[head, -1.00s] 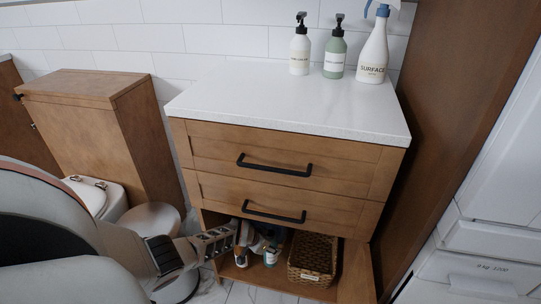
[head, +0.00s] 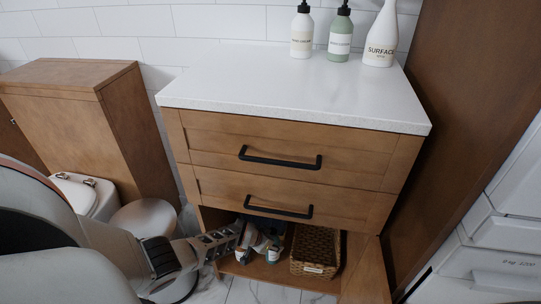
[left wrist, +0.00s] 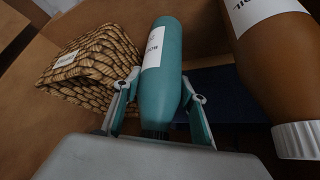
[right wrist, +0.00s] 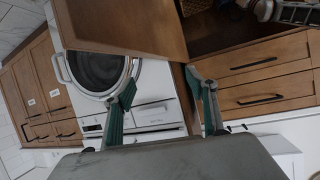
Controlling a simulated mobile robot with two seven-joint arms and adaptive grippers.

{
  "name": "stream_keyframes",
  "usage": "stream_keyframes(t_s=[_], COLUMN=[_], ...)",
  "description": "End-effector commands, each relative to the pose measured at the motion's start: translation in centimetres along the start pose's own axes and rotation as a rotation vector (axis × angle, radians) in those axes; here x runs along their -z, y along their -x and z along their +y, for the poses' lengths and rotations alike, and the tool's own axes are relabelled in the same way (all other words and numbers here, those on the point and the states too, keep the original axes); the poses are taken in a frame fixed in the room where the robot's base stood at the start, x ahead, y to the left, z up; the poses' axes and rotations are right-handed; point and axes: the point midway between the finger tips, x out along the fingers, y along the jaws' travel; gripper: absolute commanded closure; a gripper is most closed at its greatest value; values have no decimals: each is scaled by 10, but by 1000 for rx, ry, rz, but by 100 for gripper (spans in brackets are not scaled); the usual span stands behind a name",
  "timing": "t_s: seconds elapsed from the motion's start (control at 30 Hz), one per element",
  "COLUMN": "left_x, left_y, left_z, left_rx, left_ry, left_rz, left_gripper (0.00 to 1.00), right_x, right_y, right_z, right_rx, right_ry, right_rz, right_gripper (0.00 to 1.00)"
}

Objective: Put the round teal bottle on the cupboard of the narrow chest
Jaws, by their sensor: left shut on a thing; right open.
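The round teal bottle (left wrist: 160,82) with a white label is between the fingers of my left gripper (left wrist: 158,100), which is shut on it. In the head view my left gripper (head: 238,236) reaches into the open lower compartment of a wooden chest (head: 290,150) with two drawers. The bottle is partly hidden there by the gripper and the drawer above. A brown bottle (left wrist: 277,60) with a white cap is close beside it. My right gripper (right wrist: 160,88) is open and empty, outside the compartment. I cannot tell which piece is the narrow chest.
A wicker basket (head: 316,250) stands in the compartment beside the bottles. Soap dispensers (head: 339,36) and a spray bottle (head: 380,38) stand at the back of the white top; its front is clear. A washing machine (right wrist: 98,72) shows in the right wrist view.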

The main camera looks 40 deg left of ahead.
Motion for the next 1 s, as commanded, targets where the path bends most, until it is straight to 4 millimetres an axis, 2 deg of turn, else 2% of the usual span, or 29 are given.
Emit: stream_keyframes(t_s=[0.17,0.43,0.47,0.5,1.0], left_x=[4,0,-1,0,4], left_y=[1,-4,-3,-3,3], left_z=[0,0,0,0,-3], left_rx=[0,0,0,0,0], left_ry=[-1,0,-1,-1,0], left_rz=[6,3,1,1,3], left_gripper=[100,100,51,42,42], right_x=[0,-7,-6,-6,0], right_y=[0,1,1,1,1], right_z=[0,-2,-2,-3,-1], right_rx=[0,3,4,4,0], right_ry=[0,-14,-16,-16,1], right_rz=[-1,-11,-9,-9,-3], right_gripper=[43,43,43,43,43])
